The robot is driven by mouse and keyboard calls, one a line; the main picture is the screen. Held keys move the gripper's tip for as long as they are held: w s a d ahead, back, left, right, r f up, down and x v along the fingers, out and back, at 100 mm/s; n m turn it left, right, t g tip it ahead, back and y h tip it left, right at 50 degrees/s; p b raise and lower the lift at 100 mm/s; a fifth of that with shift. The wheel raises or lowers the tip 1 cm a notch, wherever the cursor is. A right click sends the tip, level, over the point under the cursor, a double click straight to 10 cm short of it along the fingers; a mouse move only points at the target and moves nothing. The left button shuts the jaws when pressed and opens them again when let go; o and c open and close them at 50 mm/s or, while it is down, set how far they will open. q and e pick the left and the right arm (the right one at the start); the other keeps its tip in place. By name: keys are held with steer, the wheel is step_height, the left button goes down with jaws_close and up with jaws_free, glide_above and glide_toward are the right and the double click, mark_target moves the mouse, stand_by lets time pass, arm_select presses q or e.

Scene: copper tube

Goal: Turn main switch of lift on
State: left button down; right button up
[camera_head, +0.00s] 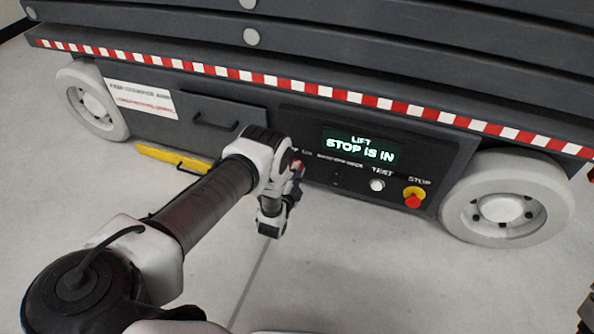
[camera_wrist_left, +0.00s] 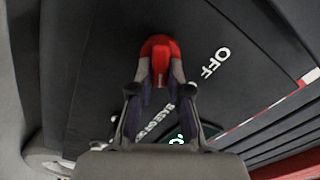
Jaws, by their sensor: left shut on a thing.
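The lift's main switch is a red knob (camera_wrist_left: 160,52) on the dark panel, seen in the wrist view with the word OFF beside it on the right. My left gripper (camera_wrist_left: 161,80) is shut on this knob, one finger on each side. In the head view the left gripper (camera_head: 294,177) is at the lift's control panel, left of the display, and a bit of red shows at it. The arm and gripper hide most of the switch there. The display (camera_head: 360,146) reads "LIFT STOP IS IN".
Right of the switch are a white TEST button (camera_head: 377,184) and a red STOP button (camera_head: 412,201) on a yellow base. A drawer-like panel with a handle (camera_head: 215,123) and a yellow part (camera_head: 175,158) are on the left. Wheels flank the lift. The floor in front is clear.

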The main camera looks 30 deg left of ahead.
arm_select(q)
steer(key=c, duration=1.1)
jaws_free()
steer(key=v, duration=1.2)
steer(key=shift+f, duration=0.1)
